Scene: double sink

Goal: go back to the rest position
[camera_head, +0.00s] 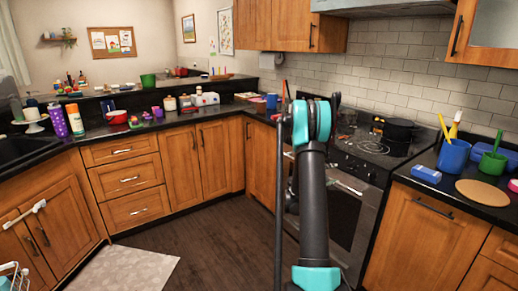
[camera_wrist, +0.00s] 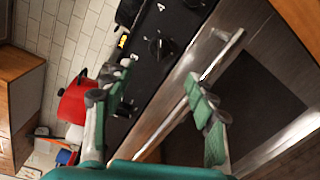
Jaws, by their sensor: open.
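My gripper (camera_wrist: 146,92) is open in the wrist view, its two green-padded fingers spread apart with nothing between them. Beyond the fingers are the dark stove front with black knobs (camera_wrist: 160,48) and the long metal oven handle (camera_wrist: 205,75); the gripper looks empty in front of them. In the head view my black and teal arm stands upright in the middle, in front of the stove (camera_head: 358,150). The fingers cannot be made out in the head view.
A black pot (camera_head: 398,134) stands on the stove. A red pot (camera_wrist: 76,104) shows beside the left finger in the wrist view. The right counter holds a blue cup (camera_head: 454,156) and a round board (camera_head: 482,192). The wooden floor (camera_head: 190,228) left of my arm is clear.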

